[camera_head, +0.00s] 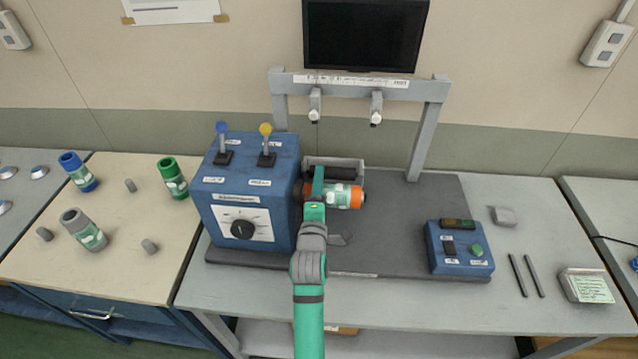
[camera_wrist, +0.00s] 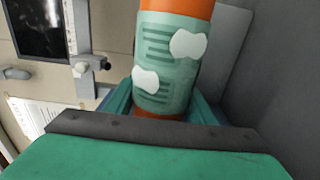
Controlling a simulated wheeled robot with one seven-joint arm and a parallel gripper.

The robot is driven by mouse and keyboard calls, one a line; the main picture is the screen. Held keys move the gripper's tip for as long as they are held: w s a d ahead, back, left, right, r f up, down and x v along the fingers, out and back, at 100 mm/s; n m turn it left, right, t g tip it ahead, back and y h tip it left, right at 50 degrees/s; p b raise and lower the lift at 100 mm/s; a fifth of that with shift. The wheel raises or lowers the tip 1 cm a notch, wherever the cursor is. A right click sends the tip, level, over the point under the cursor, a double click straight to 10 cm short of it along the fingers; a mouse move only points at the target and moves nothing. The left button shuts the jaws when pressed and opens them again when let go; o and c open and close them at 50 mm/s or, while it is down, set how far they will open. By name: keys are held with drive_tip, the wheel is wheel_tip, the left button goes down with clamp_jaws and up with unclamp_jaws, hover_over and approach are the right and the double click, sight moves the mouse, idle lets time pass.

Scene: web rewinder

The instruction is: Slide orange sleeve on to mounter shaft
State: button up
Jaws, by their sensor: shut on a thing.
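The orange sleeve (camera_head: 346,196) has a pale green printed label and lies sideways to the right of the blue machine box (camera_head: 250,160). My gripper (camera_head: 316,190) is shut on the sleeve near its left end. In the wrist view the sleeve (camera_wrist: 170,60) stands between the fingers, with its label and two white patches showing. The mounter shaft is hidden behind my gripper and the sleeve, so I cannot tell whether the sleeve is around it or only in line with it.
A grey frame (camera_head: 430,130) rises behind the machine. A blue button box (camera_head: 460,248) sits at the right of the dark base plate (camera_head: 400,240).

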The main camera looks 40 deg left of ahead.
idle(0.3)
drive_tip(key=o, duration=1.5)
drive_tip(key=shift+c, duration=0.2)
drive_tip(key=shift+f, duration=0.1)
drive_tip(key=v, duration=1.1)
drive_tip(key=shift+w, duration=0.1)
